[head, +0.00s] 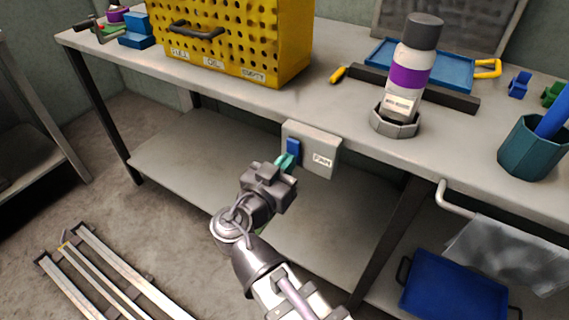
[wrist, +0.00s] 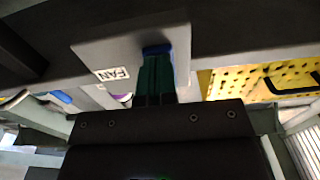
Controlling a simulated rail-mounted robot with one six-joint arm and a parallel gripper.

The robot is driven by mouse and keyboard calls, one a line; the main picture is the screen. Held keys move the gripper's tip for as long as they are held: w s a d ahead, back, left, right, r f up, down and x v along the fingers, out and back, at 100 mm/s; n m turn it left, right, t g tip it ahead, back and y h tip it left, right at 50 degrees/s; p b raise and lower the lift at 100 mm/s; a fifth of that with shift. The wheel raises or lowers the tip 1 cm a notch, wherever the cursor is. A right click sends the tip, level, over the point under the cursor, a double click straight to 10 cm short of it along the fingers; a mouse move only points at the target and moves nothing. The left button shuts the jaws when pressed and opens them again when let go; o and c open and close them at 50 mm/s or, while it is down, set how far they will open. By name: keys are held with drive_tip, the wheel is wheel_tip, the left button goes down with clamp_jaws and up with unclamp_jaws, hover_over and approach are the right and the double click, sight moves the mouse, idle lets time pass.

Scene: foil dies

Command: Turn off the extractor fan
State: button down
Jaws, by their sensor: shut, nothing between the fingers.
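A pale grey switch box (head: 318,142) with a label reading FAN is fixed at the front edge of the workbench. A blue rocker switch (head: 293,150) sits on the left part of its face. My gripper (head: 285,163) is in front of the box with its green fingers shut and empty, at the lower part of the blue switch. In the wrist view the box (wrist: 110,52) appears upside down, and the shut green fingers (wrist: 156,72) cover most of the blue switch (wrist: 158,49). I cannot tell whether the fingertips touch the switch, nor its position.
A rail with a grey cloth (head: 505,255) hangs at right, above a blue bin (head: 452,288).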

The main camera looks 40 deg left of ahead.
drive_tip(key=shift+w+a+f, duration=0.1)
drive_tip(key=shift+w+f, duration=0.05)
drive_tip(key=shift+w, duration=0.05)
drive_tip(key=v, duration=1.4)
drive_tip(key=shift+s, duration=0.25)
